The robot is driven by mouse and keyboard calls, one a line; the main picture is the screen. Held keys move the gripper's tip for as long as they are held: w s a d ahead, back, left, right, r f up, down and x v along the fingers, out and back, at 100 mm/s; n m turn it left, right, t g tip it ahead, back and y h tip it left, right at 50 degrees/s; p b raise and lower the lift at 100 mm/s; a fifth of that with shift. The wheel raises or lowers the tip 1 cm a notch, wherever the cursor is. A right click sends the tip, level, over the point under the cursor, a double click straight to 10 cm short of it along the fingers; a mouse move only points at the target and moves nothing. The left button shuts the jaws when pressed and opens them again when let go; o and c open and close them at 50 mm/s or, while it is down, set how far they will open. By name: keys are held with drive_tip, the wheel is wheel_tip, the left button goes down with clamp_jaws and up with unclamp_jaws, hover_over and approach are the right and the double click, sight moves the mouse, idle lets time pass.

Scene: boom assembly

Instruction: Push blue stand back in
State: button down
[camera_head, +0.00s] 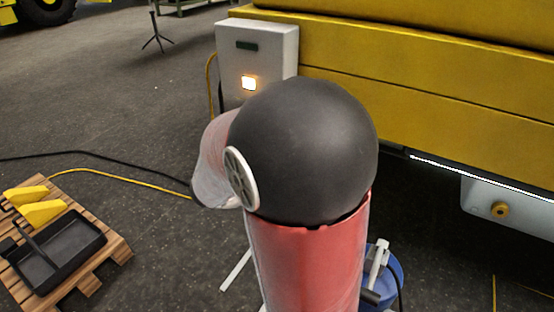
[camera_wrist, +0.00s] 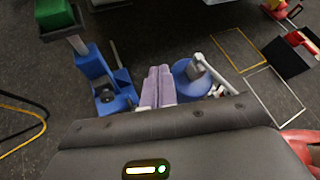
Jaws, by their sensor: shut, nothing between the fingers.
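In the wrist view, my gripper (camera_wrist: 159,72) shows as two pale purple fingers lying side by side, shut and empty. It lies between two blue things. On the left is a blue block-shaped stand (camera_wrist: 98,68) with an upright part and a dark round feature low on it. On the right is a round blue piece (camera_wrist: 190,82) with a white lever-like part on it. I cannot tell which one is the task's blue stand, or whether the fingers touch either. In the head view, part of a blue round thing (camera_head: 396,272) shows behind my arm, which hides the gripper.
A yellow machine side (camera_head: 440,110) runs along the right. A grey box (camera_head: 250,55) with a lit button stands before it. A wooden pallet (camera_head: 118,250) with a black tray (camera_head: 60,255) lies at left. A green box (camera_wrist: 55,15) is upper left in the wrist view. Cables cross the floor.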

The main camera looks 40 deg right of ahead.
drive_tip(key=w+d+f+n+t+h+b, duration=0.1)
drive_tip(key=w+f+n+t+h+b, duration=0.1)
drive_tip(key=w+f+n+t, duration=0.45)
drive_tip(key=w+d+f+n+t+h+b, duration=0.1)
drive_tip(key=w+d+f+n+h, duration=0.15)
drive_tip(key=w+n, duration=0.8)
drive_tip(key=w+d+n+b, duration=0.1)
drive_tip(key=d+n, duration=0.1)
drive_tip(key=d, duration=0.9)
drive_tip(key=shift+w+d+n, duration=0.35)
drive_tip(key=shift+w+n, duration=0.05)
drive_tip(key=shift+d+f, duration=0.1)
drive_tip(key=p+x, duration=0.2)
drive_tip(key=x, duration=2.5)
drive_tip(key=shift+w+r, duration=0.15)
drive_tip(key=shift+r, duration=0.15)
drive_tip(key=shift+r+t, duration=0.1)
drive_tip(key=shift+t, duration=0.15)
